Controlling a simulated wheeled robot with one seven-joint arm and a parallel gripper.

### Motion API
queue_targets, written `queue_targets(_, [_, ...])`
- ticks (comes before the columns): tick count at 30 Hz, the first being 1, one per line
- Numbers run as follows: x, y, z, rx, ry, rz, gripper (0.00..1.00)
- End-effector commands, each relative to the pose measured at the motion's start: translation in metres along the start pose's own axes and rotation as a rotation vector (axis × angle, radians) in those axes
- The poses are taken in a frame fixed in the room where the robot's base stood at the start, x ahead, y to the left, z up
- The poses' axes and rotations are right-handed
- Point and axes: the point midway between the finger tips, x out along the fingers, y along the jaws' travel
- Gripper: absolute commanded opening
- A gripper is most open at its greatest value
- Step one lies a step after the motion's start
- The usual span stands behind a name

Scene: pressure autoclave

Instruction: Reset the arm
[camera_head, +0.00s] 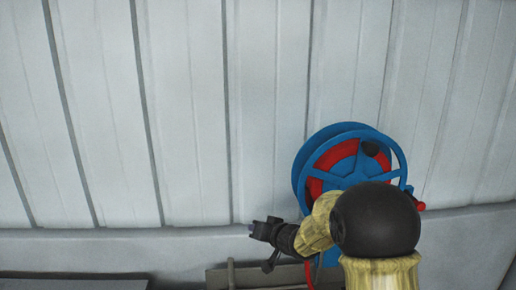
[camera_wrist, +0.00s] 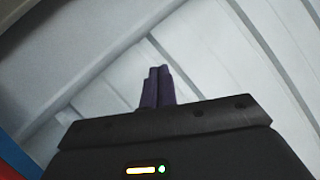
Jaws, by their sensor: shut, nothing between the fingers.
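My gripper (camera_head: 254,228) shows in the head view at the end of my arm, low in the middle and in front of the pale wall. In the wrist view its two dark fingers (camera_wrist: 158,86) are side by side and closed together, with nothing between them. My forearm and a round dark joint reach in from the lower right and cover part of the reel behind.
A blue and red hose reel (camera_head: 343,135) is by the wall, right of my gripper. A pale panelled wall (camera_head: 180,110) fills the background, with a ledge (camera_head: 120,240) along its foot. A dark flat surface (camera_head: 70,284) lies at the lower left.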

Motion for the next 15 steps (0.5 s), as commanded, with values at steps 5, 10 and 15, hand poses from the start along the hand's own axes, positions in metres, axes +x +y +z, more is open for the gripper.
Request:
queue_targets(5, [-0.08,0.049,0.014,-0.074,-0.084,0.347,0.0])
queue_targets(10, [-0.166,0.075,0.062,-0.092,-0.299,0.583,0.0])
queue_targets(15, [-0.245,0.07,0.123,-0.062,-0.56,0.673,0.0])
